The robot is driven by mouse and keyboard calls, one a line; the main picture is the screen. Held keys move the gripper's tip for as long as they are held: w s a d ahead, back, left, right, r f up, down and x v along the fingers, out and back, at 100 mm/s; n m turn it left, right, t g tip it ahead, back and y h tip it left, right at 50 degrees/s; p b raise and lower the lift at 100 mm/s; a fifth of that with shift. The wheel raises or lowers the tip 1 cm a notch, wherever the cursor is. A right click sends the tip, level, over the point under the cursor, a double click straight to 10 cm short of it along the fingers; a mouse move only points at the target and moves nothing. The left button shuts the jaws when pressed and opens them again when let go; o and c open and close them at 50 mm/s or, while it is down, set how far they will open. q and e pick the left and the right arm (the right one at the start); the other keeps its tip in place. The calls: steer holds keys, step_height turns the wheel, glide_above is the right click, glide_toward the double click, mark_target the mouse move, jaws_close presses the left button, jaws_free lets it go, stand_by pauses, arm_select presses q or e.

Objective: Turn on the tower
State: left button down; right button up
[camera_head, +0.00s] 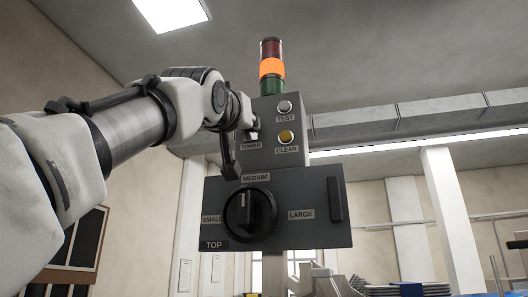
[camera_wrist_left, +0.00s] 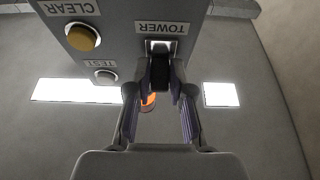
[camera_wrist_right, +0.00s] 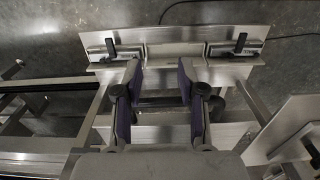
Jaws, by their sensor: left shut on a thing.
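The grey control box (camera_head: 294,150) carries the tower switch, a black lever (camera_wrist_left: 160,72) on a pale plate above the TOWER label (camera_head: 250,146). The light tower (camera_head: 271,68) on top has red, orange and green sections; the orange one glows brightly. My left gripper (camera_head: 238,135) is at the box's left side, and in the left wrist view (camera_wrist_left: 160,88) its fingertips are closed around the lever. In the head view the gripper partly hides the switch. My right gripper (camera_wrist_right: 159,75) is open and empty in the right wrist view.
A white TEST button (camera_head: 284,107) and a yellow CLEAR button (camera_head: 286,137) sit beside the switch. Below is a panel (camera_head: 318,232) with a black rotary knob (camera_head: 250,213) marked SMALL, MEDIUM, LARGE. Metal machine parts (camera_wrist_right: 215,45) lie around my right gripper.

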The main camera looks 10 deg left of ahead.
arm_select(q)
step_height(320, 180, up, 2)
steer(key=g+p, duration=0.1)
steer(key=p, duration=0.2)
steer(key=g+p, duration=0.2)
steer(key=p, duration=0.1)
steer(key=shift+s+r+p, duration=0.1)
steer(key=shift+r+p, duration=0.15)
steer(key=shift+p, duration=0.05)
steer(key=shift+f+g+p, duration=0.1)
steer(key=shift+g+p, duration=0.2)
steer(key=shift+g, duration=0.1)
steer(key=shift+f, duration=0.4)
steer(key=c, duration=1)
jaws_free()
steer(key=shift+c, duration=0.2)
